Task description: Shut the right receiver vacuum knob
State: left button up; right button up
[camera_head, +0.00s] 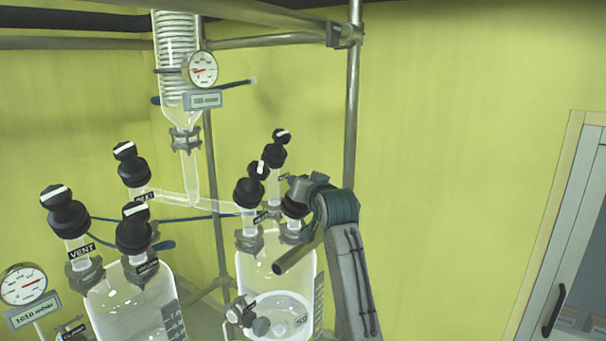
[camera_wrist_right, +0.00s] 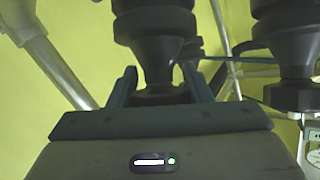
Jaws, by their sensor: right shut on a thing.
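The right receiver (camera_head: 277,262) is a clear glass vessel with several black-capped necks. My right gripper (camera_head: 304,196) is at its right-hand neck and shut on a black knob (camera_head: 292,208) there. In the right wrist view the two fingers (camera_wrist_right: 159,72) stand on either side of this dark stepped knob (camera_wrist_right: 155,48). Its top and any marker bar are hidden, and I cannot read its label. Two other black knobs with white bars, a nearer one (camera_head: 249,193) and a taller one behind (camera_head: 275,153), stand beside it. My left gripper is out of view.
The left receiver (camera_head: 132,305) has black knobs, one neck labelled VENT. A coiled glass condenser (camera_head: 176,60) with a round gauge (camera_head: 202,69) hangs above. A metal post (camera_head: 352,110) rises behind my right arm. The yellow wall to the right is clear up to a glazed door (camera_head: 568,250).

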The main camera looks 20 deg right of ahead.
jog(key=shift+d+r+m+g+h+p, duration=0.1)
jog(key=shift+m+g+h+p, duration=0.3)
jog(key=shift+m+h, duration=0.45)
jog(key=shift+d+m+g+h+p, duration=0.1)
jog(key=shift+m+g+h+p, duration=0.1)
jog(key=shift+m+h+p, duration=0.5)
jog(key=shift+m, duration=0.45)
jog(key=o, duration=1)
jog(key=shift+s, duration=0.15)
